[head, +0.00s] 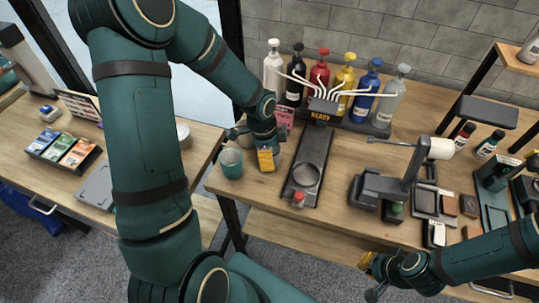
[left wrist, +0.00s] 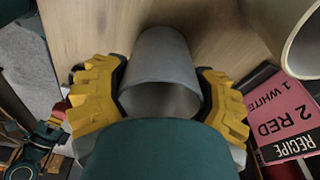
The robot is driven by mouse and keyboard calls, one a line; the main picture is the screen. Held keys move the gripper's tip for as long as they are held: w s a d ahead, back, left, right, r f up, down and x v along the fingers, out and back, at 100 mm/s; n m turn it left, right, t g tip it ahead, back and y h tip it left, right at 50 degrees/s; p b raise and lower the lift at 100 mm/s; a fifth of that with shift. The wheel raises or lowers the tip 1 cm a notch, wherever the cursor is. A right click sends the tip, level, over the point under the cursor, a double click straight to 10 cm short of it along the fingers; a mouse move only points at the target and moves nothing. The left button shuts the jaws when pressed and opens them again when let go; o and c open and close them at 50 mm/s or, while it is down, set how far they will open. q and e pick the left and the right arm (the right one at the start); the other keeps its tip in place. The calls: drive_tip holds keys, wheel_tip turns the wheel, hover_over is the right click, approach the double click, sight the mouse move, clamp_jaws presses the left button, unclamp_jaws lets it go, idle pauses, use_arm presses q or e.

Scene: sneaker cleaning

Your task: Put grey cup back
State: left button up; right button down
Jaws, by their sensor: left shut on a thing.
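The grey cup (left wrist: 163,55) is between the yellow fingers of my left gripper (left wrist: 163,92) in the left wrist view, with a finger against each side. The gripper is shut on it. In the head view, my left gripper (head: 266,156) is low over the left end of the wooden worktable (head: 262,191); it hides most or all of the cup there. A gap under the cup cannot be judged. My right gripper (head: 367,277) is off the table's front edge at lower right, with its fingers apart and empty.
A teal cup (head: 231,164) stands just left of my left gripper. The dispenser (head: 313,150) is to its right, with coloured bottles (head: 345,80) behind. A pink recipe card (head: 284,117) also shows in the wrist view (left wrist: 275,118). The brush stand (head: 405,170) is further right.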

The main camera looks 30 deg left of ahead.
use_arm(q)
drive_tip(key=shift+f, duration=0.15)
drive_tip(key=o, duration=1.3)
drive_tip(key=shift+r, duration=0.2)
drive_tip(key=r+p, duration=0.1)
drive_tip(key=r, duration=0.3)
drive_tip(key=a+r+p, duration=0.1)
drive_tip(key=r, duration=0.6)
drive_tip(key=shift+s+a+r+p, duration=0.25)
drive_tip(key=shift+s+r+p, duration=0.15)
